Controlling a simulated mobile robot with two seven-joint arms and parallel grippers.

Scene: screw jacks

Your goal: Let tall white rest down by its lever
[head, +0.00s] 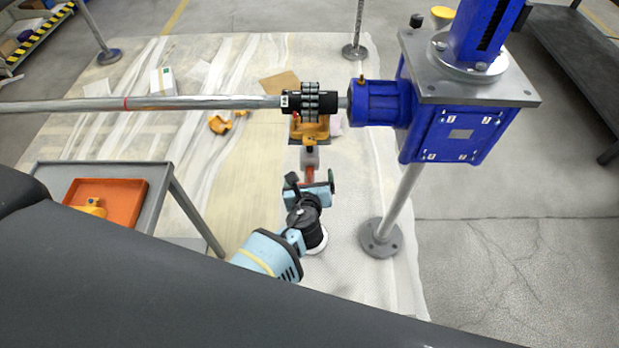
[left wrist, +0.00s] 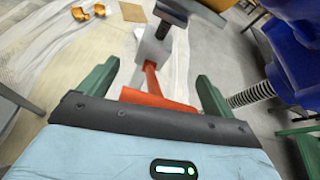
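A red lever (head: 309,174) points toward me from a small whitish block (head: 310,158) below the shaft coupling. I take this block for the white rest; its lower part is hard to make out. In the left wrist view the lever (left wrist: 153,80) runs from the pale block (left wrist: 153,47) down to a wider red-orange part (left wrist: 150,99). My left gripper (head: 312,181) is over the lever. Its green fingers, also in the left wrist view (left wrist: 157,70), are open, one on each side of the lever, with gaps visible.
A black coupling (head: 309,101) joins a long grey shaft (head: 200,103) to a blue gearbox (head: 455,125) on a post at right. A yellow-orange support (head: 309,128) sits under the coupling. A grey table with an orange tray (head: 125,205) is at left. Yellow parts (head: 221,123) lie on the sheeted floor.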

